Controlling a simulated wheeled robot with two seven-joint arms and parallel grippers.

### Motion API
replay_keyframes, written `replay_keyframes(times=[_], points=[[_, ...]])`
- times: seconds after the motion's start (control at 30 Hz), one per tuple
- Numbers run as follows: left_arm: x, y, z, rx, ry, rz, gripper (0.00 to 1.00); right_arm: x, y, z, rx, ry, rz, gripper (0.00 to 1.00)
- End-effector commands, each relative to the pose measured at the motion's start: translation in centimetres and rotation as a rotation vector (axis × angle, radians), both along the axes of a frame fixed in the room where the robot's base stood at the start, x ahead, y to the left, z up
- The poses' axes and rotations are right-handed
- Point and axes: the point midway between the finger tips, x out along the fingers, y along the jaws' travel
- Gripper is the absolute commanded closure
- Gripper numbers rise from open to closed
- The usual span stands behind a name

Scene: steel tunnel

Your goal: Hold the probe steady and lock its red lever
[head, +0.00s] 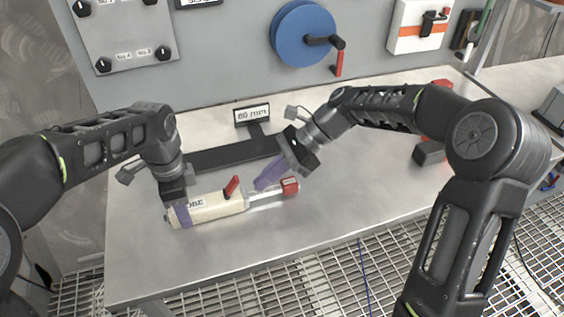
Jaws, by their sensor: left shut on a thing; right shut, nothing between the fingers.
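The probe (217,208) is a cream cylinder with dark lettering, lying on the steel table. A thin pale rod runs from its right end to a small red block (290,186). The red lever (232,186) stands tilted up from the probe's body near its right end. My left gripper (180,213) is shut on the probe's left part, with its purple fingers around the body. My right gripper (265,183) is shut and empty, its purple fingers pointing down and left, just right of the lever and behind the rod. A gap shows between its fingers and the lever.
A dark bar (235,153) with a "60 mm" sign (252,114) lies behind the probe. A blue wheel (304,34) with a crank and a knob panel (122,30) are on the grey back wall. The table front (330,225) is clear.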

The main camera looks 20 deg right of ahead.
Motion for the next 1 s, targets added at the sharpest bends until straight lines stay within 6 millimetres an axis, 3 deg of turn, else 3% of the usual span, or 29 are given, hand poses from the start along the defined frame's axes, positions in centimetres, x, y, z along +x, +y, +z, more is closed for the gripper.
replay_keyframes(times=[0.1,0.3,1.0], points=[[0.0,0.0,0.0,0.0,0.0,0.0,1.0,0.0,1.6,1.3,0.0,-0.004,0.002,1.0],[0.0,0.0,0.0,0.0,0.0,0.0,1.0,0.0,3.0,2.3,0.0,-0.002,0.001,1.0],[0.0,0.0,0.0,0.0,-0.001,0.001,1.0,0.0,3.4,2.7,-0.041,0.0,0.004,1.0]])
